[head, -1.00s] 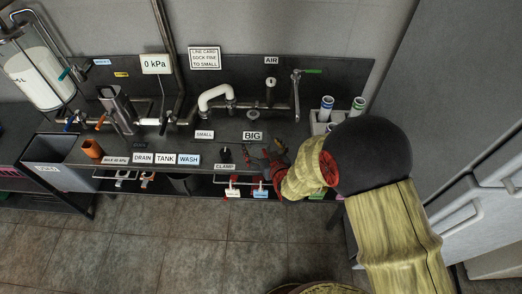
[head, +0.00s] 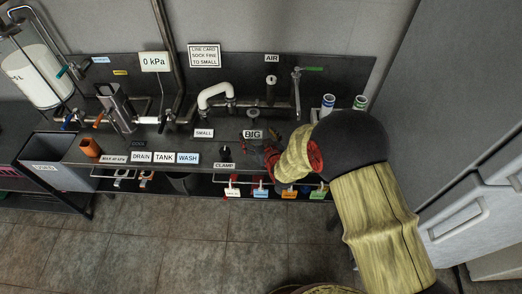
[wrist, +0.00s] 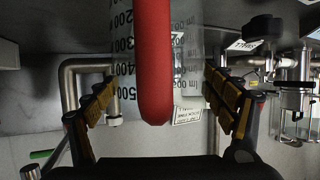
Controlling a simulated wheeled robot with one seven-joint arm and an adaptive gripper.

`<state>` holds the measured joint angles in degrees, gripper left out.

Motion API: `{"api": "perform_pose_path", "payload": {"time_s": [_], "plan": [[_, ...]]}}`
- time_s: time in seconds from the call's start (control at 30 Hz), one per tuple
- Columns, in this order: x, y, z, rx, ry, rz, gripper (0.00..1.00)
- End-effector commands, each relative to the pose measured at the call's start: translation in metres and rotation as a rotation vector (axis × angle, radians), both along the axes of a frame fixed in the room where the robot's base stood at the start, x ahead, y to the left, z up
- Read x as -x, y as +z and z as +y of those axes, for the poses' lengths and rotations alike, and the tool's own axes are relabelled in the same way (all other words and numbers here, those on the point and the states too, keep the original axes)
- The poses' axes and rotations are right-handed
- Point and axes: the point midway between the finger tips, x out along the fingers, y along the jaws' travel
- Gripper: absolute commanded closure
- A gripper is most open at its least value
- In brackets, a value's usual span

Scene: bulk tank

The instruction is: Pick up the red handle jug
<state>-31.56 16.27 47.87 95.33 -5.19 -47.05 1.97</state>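The red handle (wrist: 154,60) of the jug stands large in the middle of the wrist view. The clear jug body (wrist: 120,50) behind it carries black volume marks. My gripper (wrist: 163,95) is open, with one yellow-padded finger on each side of the handle and a visible gap on both sides. In the head view my gripper (head: 258,150) is low over the counter by the BIG label (head: 253,134). There, I cannot make out the jug clearly beside the gripper and my arm.
Blue- and green-marked tubes (head: 327,103) stand behind my arm. Coloured tags (head: 260,193) hang below the front edge. A grey fridge (head: 465,215) stands right.

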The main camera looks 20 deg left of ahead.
Motion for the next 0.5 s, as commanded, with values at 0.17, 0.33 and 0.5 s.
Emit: {"api": "perform_pose_path", "payload": {"time_s": [0.17,0.33,0.5], "plan": [[0.0002,0.0000,-0.0001,0.000,0.000,0.000,0.29],[0.0001,0.0000,-0.0002,0.000,0.000,0.000,0.39],[0.0001,0.0000,-0.0002,0.000,0.000,0.000,0.49]]}}
